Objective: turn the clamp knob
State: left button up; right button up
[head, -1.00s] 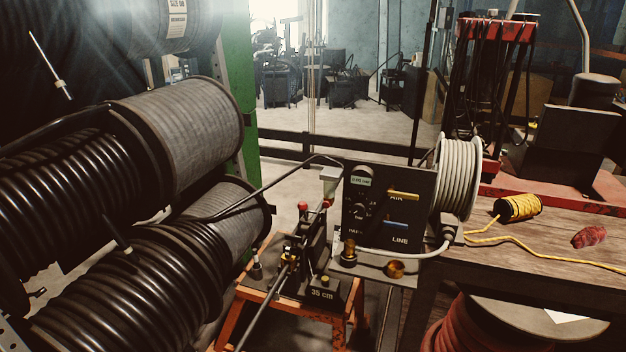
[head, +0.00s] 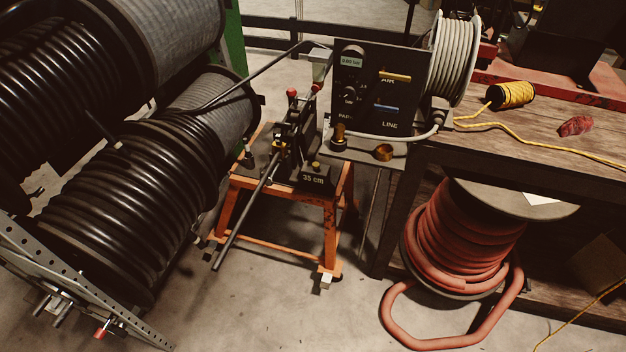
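A dark clamp-like device (head: 290,150) stands on an orange stand (head: 328,228) in the middle of the head view. It has red ball-ended parts (head: 292,93) at its top and a small brass knob (head: 316,165) on the block marked "35 cm" (head: 313,181). I cannot tell which of these is the clamp knob. A black hose (head: 245,212) runs through the device and sticks out toward the lower left. A black control panel (head: 372,90) marked AIR and LINE stands behind it to the right, with brass fittings (head: 383,152) below. Neither of my grippers is in view.
Large black hose reels (head: 125,215) fill the left side. A wooden bench (head: 545,130) at right holds a yellow cord spool (head: 512,95) and a red rag-like item (head: 575,126). A red hose coil (head: 460,240) lies below. The floor in front of the stand is clear.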

aim_at(284, 127)
jog(key=i+j+z, duration=0.1)
jog(key=i+z, duration=0.3)
jog(key=i+j+z, duration=0.35)
jog(key=i+l, duration=0.1)
jog(key=i, duration=0.05)
